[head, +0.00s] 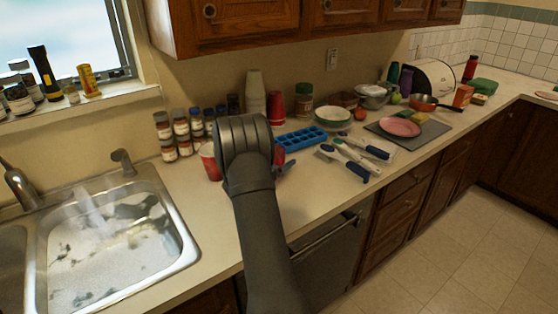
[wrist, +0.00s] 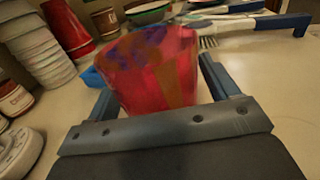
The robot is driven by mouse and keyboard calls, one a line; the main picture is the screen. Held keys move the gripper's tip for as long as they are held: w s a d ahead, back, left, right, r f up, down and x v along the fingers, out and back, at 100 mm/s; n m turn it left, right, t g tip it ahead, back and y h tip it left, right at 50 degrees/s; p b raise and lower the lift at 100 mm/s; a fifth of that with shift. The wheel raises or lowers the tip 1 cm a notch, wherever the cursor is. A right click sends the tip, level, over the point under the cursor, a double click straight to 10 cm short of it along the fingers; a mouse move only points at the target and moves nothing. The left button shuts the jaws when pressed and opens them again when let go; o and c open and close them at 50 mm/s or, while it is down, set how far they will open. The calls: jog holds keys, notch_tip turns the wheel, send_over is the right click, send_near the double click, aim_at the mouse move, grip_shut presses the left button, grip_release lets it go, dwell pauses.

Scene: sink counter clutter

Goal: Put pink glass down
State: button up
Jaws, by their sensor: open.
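The pink glass (wrist: 155,75) is reddish-pink, see-through and patterned, and it shows close up in the wrist view. It is between the two blue fingers of my gripper (wrist: 158,88), which are apart on its left and right. The glass looks upright or slightly tilted; its base is hidden behind the gripper's front edge. In the head view my arm hides most of the gripper. One blue finger (head: 286,169) shows, with a small red patch beside it that looks like the glass (head: 279,155).
White stacked cups (head: 255,92), red stacked cups (head: 276,107), spice jars (head: 182,131) and a blue ice tray (head: 301,138) stand behind. A red cup (head: 211,161) is left of my arm. Brushes (head: 352,160) lie right. The sink (head: 115,240) is left. The front counter is clear.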

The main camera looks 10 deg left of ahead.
jog(key=shift+r, duration=0.1)
jog(key=shift+s+a+r, duration=0.1)
jog(key=v, duration=1)
jog(key=shift+s+a, duration=0.2)
jog(key=shift+s, duration=0.15)
jog(key=shift+o, duration=0.8)
jog(key=shift+s+a, duration=0.2)
jog(key=shift+s, duration=0.25)
